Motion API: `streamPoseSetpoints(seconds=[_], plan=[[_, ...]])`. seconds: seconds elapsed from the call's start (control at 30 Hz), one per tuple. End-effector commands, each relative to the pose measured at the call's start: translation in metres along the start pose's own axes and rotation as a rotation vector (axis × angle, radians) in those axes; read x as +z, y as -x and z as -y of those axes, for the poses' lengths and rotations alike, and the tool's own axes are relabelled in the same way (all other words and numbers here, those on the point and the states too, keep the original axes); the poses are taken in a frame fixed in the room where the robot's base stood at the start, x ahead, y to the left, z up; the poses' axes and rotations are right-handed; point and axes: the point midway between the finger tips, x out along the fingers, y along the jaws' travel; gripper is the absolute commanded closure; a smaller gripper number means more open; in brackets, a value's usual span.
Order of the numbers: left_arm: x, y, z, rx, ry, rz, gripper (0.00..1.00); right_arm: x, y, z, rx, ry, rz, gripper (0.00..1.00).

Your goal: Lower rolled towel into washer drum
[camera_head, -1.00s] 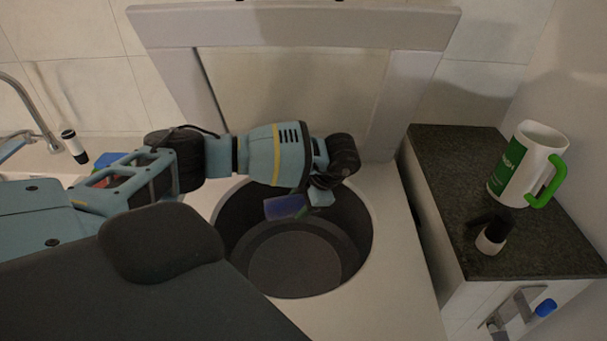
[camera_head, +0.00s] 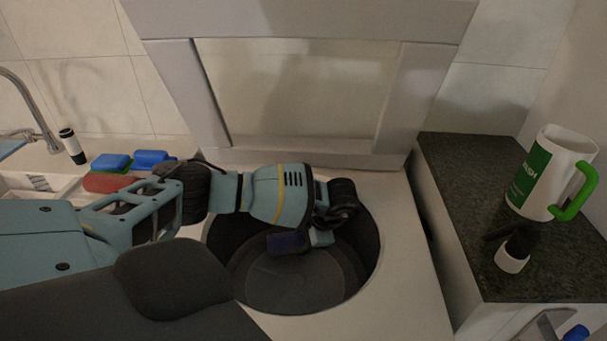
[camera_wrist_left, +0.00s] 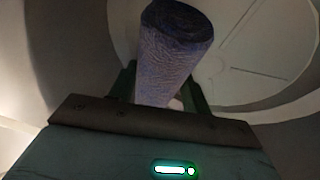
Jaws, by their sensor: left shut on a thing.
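The rolled towel (camera_head: 287,243) is dark blue-purple and sits inside the round opening of the washer drum (camera_head: 300,281). My left gripper (camera_head: 318,238) reaches in from the left, over the drum opening, and is shut on the towel. In the left wrist view the towel (camera_wrist_left: 172,52) stands out between the fingers, its rolled end facing up, with the pale drum wall (camera_wrist_left: 265,60) behind it. A gap shows between the towel and the drum floor in the head view, though its exact height is hard to tell. My right gripper is not in view.
The raised washer lid (camera_head: 300,90) stands behind the opening. Sponges (camera_head: 112,163) and a sink faucet (camera_head: 40,125) are at the left.

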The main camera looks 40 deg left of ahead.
Motion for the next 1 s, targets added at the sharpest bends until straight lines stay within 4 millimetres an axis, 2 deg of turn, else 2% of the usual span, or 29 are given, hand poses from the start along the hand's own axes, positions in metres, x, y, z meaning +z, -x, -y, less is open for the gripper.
streamPoseSetpoints(seconds=[0.03,0.2,0.4,0.9,0.93,1.0], plan=[[0.003,-0.008,0.003,-0.002,-0.002,-0.003,0.77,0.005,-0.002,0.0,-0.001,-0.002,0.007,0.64],[0.009,-0.022,0.008,-0.001,-0.002,-0.002,0.77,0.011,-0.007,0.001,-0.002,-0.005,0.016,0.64],[0.015,-0.035,0.013,0.0,-0.002,-0.001,0.77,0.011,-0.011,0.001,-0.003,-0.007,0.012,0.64],[0.017,-0.04,0.014,0.001,0.0,0.001,0.77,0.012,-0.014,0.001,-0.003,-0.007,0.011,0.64],[0.017,-0.04,0.014,0.001,0.0,0.001,0.49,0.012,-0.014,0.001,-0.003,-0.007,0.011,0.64],[0.017,-0.04,0.014,0.001,0.0,0.001,0.4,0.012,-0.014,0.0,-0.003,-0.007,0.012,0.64]])
